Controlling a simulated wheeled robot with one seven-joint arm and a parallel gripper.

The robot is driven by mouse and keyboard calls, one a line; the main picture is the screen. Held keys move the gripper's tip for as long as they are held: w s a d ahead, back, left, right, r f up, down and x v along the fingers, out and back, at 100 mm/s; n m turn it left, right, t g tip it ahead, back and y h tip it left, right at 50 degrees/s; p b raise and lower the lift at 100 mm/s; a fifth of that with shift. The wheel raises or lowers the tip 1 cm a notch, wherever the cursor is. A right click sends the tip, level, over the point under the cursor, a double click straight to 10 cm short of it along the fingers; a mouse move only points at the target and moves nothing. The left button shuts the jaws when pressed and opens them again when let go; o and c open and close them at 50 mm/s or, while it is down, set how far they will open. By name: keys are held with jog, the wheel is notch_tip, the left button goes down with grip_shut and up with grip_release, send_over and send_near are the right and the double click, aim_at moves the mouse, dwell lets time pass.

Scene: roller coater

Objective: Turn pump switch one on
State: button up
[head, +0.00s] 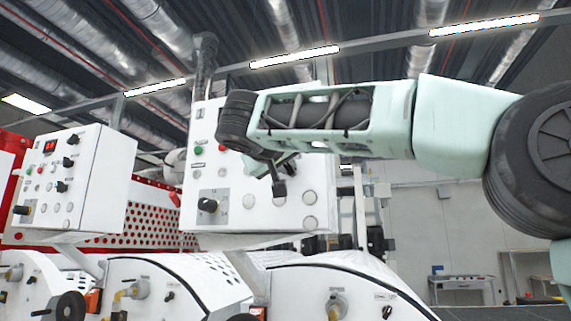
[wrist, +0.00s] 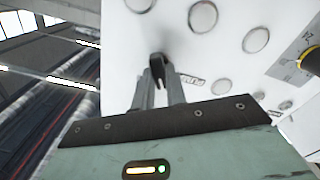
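A white control box (head: 262,215) stands in the middle of the head view. It has a green button (head: 198,149), several pale round buttons and a black rotary knob (head: 207,205) on a grey scale plate. My gripper (head: 279,188) is in front of its face, right of the knob.
A similar white box (head: 92,190) with black switches and a red display stands at the left. White machine housings (head: 170,285) with valves and handwheels fill the space below. A red perforated guard (head: 150,210) is behind. A table (head: 462,281) stands far right.

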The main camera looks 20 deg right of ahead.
grip_shut()
jog(key=shift+f+b, duration=0.1)
jog(key=shift+b, duration=0.25)
jog(key=shift+f+m+b, duration=0.15)
jog(key=shift+m+b, duration=0.85)
jog(key=shift+b, duration=0.15)
jog(key=shift+m+b, duration=0.8)
jog(key=shift+b, duration=0.15)
jog(key=m+b, duration=0.2)
jog(key=m, duration=0.1)
jog(key=shift+m+b, duration=0.3)
jog(key=shift+s+d+r+m+b, duration=0.1)
jog(key=shift+m+b, duration=0.4)
jog(key=shift+m, duration=0.65)
jog(key=shift+s+d+r+m+b, duration=0.1)
jog(key=shift+m+b, duration=0.4)
jog(key=shift+m, duration=0.65)
